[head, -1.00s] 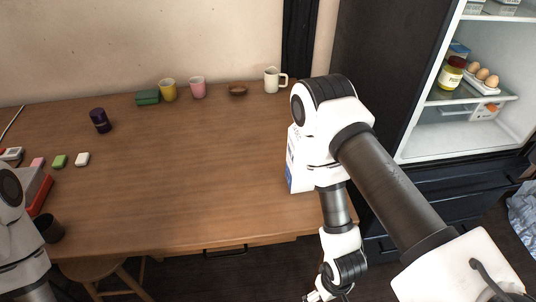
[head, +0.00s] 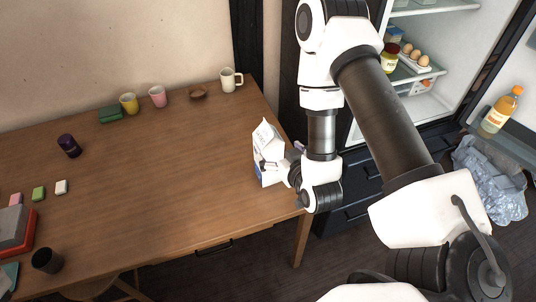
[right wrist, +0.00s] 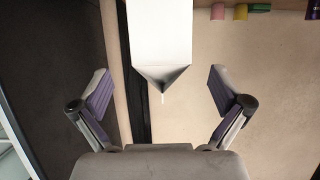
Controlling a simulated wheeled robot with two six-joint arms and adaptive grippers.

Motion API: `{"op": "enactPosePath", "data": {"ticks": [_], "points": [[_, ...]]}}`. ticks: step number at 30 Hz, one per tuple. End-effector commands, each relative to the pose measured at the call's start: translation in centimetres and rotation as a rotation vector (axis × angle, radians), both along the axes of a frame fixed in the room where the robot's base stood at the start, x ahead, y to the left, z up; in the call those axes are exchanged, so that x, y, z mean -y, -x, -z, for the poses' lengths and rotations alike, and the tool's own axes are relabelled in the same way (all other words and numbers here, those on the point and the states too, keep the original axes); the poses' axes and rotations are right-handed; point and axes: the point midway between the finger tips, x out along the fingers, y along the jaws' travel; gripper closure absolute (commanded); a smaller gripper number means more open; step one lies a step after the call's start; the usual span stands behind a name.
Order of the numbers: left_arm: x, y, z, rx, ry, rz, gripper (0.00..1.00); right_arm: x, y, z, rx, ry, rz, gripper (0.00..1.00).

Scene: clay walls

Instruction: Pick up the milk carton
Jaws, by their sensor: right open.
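The milk carton (head: 264,138) is white with a gabled top and some blue low down. It stands upright near the right end of the wooden table, partly hidden by my right gripper (head: 272,166). The right wrist view shows the carton (right wrist: 160,32) at the top centre, its gable end pointing down in the picture. There my right gripper (right wrist: 159,78) is open and empty, with one purple-padded finger on each side of the carton's line. I cannot tell how deep the carton lies between the fingers. My left gripper is not in view.
On the wooden table (head: 160,190), a white mug (head: 229,80), a brown bowl (head: 198,92), a pink cup (head: 157,97) and a yellow cup (head: 129,103) stand at the back. An open fridge (head: 440,90) is at right. The table's middle is clear.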

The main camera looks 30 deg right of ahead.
Motion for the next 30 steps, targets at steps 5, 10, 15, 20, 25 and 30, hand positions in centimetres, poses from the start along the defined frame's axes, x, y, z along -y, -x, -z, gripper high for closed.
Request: {"op": "enactPosePath", "data": {"ticks": [5,10,15,20,25,30], "points": [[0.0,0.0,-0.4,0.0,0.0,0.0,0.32,0.4,-2.3,0.6,0.004,0.003,-0.001,0.0],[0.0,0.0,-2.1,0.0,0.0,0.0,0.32,0.8,-5.1,1.0,0.003,0.002,-0.002,0.0],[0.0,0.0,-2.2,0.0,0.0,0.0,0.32,1.1,-6.8,2.2,0.0,0.001,-0.002,0.0],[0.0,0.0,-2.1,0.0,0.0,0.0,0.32,1.1,-6.9,2.4,-0.002,0.0,-0.001,0.0],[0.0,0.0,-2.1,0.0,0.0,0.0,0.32,1.1,-6.8,2.4,-0.002,0.0,-0.001,0.53],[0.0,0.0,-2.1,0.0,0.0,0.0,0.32,1.1,-6.9,2.2,0.002,0.001,-0.001,0.97]]}}
